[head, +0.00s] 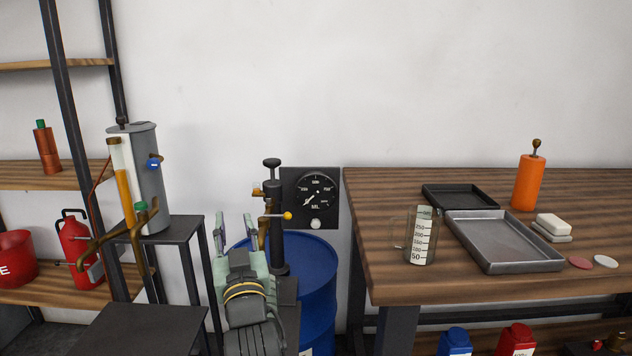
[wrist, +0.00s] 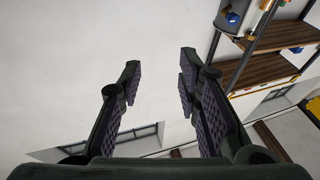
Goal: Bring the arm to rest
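My gripper (head: 235,226) points upward in the head view, in front of the blue drum (head: 318,283) and the dark hand pump (head: 272,195) with a brass tap. In the wrist view my gripper (wrist: 160,67) shows two padded fingers standing apart. Nothing is between them but the pale wall behind. My arm below the gripper is folded near the bottom of the head view and hides part of the drum.
A wooden table (head: 400,282) at right holds a measuring jug (head: 421,240), two trays, an orange cylinder (head: 528,182) and small blocks. A grey tank (head: 150,185) stands on a dark stand at left. Shelves (head: 40,183) are farther left. The wall above is clear.

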